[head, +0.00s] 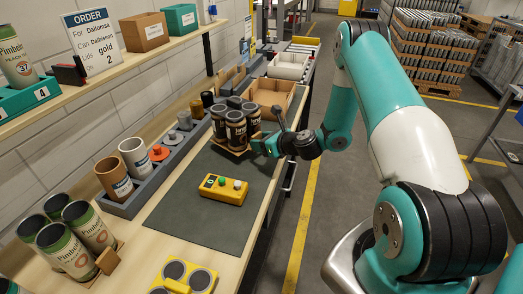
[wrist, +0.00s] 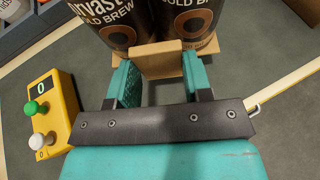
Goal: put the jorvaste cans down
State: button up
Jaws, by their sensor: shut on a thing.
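Several dark jorvaste cans (head: 236,131) stand upright in a tan cardboard carrier (head: 229,150) at the far end of the dark mat (head: 205,213). My gripper (head: 266,145) is shut on the carrier's tan end block, which shows between the teal fingers in the wrist view (wrist: 162,61). Two cans (wrist: 190,20) with cold brew labels rise behind the block, their tops cut off. I cannot tell whether the carrier touches the mat or hangs just above it.
A yellow button box (head: 223,189) sits mid-mat. A grey rack (head: 130,203) with cups and lids runs along the left. A carrier of green Pimber cans (head: 80,236) stands front left. An open cardboard box (head: 270,94) is behind the cans. The mat's near part is clear.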

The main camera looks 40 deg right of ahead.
jog(key=shift+f, duration=1.9)
jog(key=o, duration=0.9)
jog(key=shift+f, duration=0.1)
